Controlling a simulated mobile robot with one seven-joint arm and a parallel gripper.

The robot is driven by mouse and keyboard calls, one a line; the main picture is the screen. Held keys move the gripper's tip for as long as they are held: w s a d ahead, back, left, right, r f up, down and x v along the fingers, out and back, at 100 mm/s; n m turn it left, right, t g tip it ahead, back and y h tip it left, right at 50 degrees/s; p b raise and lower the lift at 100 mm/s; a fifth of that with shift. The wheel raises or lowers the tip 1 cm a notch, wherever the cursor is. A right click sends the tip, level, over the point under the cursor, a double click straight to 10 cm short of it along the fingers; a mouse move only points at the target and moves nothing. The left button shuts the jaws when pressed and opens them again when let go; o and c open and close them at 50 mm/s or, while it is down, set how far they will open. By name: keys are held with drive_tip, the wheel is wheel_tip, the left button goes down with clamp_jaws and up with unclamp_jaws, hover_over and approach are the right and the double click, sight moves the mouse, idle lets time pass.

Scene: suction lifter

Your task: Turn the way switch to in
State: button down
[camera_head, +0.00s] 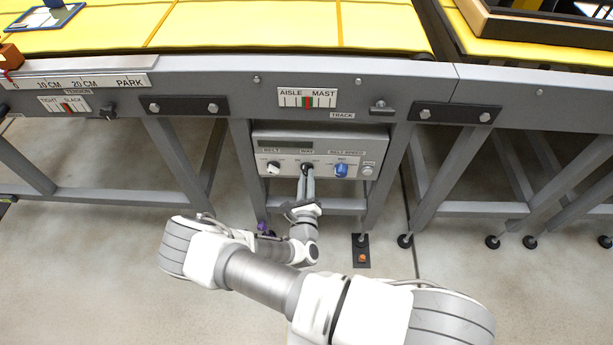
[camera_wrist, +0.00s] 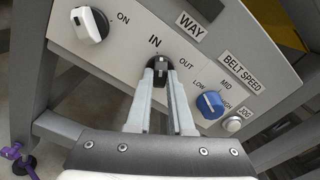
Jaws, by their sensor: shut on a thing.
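The way switch (camera_wrist: 158,83) is a dark round knob with a grey grip, set in the pale control panel under the WAY label (camera_wrist: 189,25). The IN label (camera_wrist: 154,41) is above it in the wrist view, and the OUT label (camera_wrist: 186,60) is to its upper right. My gripper (camera_wrist: 160,67) has its two fingers on either side of the knob's grip and is shut on it. In the head view my gripper (camera_head: 307,174) reaches the panel at the switch. The fingers partly cover the knob, and I cannot tell exactly where it points.
The white belt switch (camera_wrist: 88,25) is left of the way switch, by the ON label. The blue belt speed knob (camera_wrist: 210,104) and the jog button (camera_wrist: 233,124) are close on the right. The panel box (camera_head: 262,145) hangs below the conveyor frame between its legs.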

drive_tip(key=shift+n, duration=1.4)
drive_tip(key=c, duration=0.8)
unclamp_jaws()
drive_tip(key=shift+s, duration=0.1)
